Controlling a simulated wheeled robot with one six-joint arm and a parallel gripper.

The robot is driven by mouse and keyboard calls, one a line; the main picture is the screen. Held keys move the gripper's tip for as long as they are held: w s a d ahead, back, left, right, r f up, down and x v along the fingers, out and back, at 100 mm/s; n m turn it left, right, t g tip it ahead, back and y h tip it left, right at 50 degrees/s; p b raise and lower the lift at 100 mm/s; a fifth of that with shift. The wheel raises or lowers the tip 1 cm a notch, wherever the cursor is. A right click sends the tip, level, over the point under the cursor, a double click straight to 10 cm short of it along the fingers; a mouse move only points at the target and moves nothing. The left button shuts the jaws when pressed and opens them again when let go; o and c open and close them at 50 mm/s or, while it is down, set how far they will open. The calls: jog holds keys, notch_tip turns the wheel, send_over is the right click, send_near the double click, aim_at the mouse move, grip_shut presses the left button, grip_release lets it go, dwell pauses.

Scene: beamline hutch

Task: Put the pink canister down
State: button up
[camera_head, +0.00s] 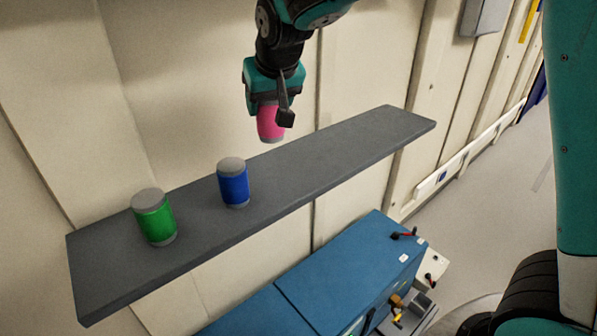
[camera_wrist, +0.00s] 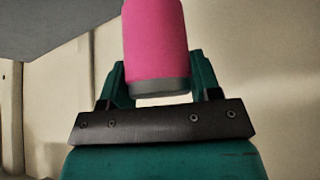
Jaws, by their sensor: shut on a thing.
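The pink canister (camera_head: 270,124) is held in my gripper (camera_head: 274,100), which is shut on it. In the head view it hangs upright or nearly so beside the back edge of the grey shelf (camera_head: 330,150); whether it is above the shelf or behind it is hard to tell. The wrist view shows the pink canister (camera_wrist: 156,40) between the two teal fingers (camera_wrist: 160,85), with its grey end towards the palm. The shelf shows at the upper left of the wrist view (camera_wrist: 50,25), apart from the canister. My gripper hides the canister's upper part in the head view.
A green canister (camera_head: 155,218) and a blue canister (camera_head: 233,184) stand upright on the shelf's left half. The shelf's right half is bare. A blue cabinet (camera_head: 345,265) stands below and in front of the shelf. A pale panelled wall (camera_head: 180,90) is behind.

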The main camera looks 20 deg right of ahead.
aim_at(274, 129)
notch_tip(274, 129, down, 10)
jog(key=shift+a+r+p, duration=0.15)
jog(key=shift+r+p, duration=0.05)
jog(key=shift+p, duration=0.85)
jog(key=shift+f, duration=0.15)
jog(key=o, duration=1.3)
jog(key=shift+c, duration=0.2)
jog(key=shift+s+r, duration=0.15)
jog(key=shift+r, duration=0.3)
jog(key=b+v, duration=0.2)
jog(key=v, duration=0.8)
jog(key=shift+s+r, duration=0.25)
jog(key=shift+s, duration=0.05)
jog(key=s+a+f+n+g+y, duration=0.1)
jog(key=s+f+n+g+y, duration=0.1)
jog(key=s, duration=1)
jog(key=s+f+n+g+y, duration=0.1)
jog(key=s+n+g, duration=0.3)
jog(key=s, duration=0.9)
jog(key=shift+s+a+f+n+y, duration=0.2)
jog(key=shift+a+f+n+y, duration=0.1)
jog(key=shift+a+f+y, duration=0.15)
